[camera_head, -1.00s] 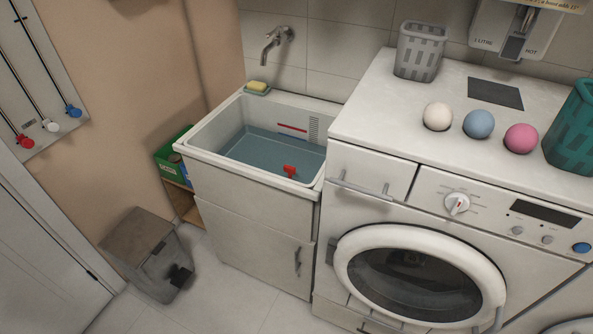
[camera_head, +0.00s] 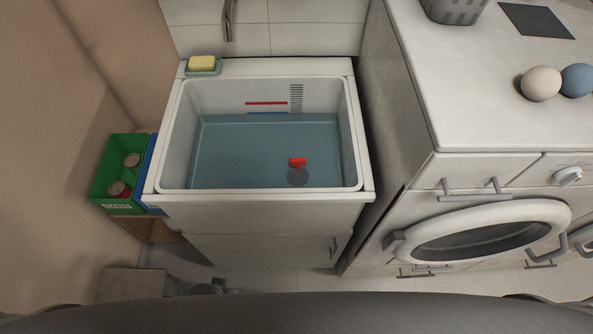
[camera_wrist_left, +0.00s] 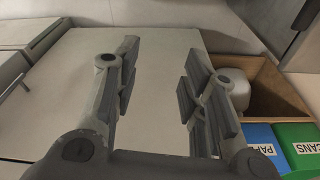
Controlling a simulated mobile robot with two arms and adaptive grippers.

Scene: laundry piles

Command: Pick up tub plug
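The tub plug (camera_head: 298,162) has a red top and a grey disc below it. It is in the water near the front right of the white tub (camera_head: 155,178) in the head view. My left gripper (camera_wrist_left: 158,85) is open and empty in the left wrist view, in front of a pale flat panel. It does not show in the head view. My right gripper is not in view.
A soap bar (camera_head: 201,63) sits on a dish at the tub's back left corner. Green (camera_head: 115,190) and blue bins stand left of the tub. The washing machine (camera_head: 480,225) is on the right, with balls (camera_head: 541,83) on top. A tap (camera_head: 228,20) hangs behind the tub.

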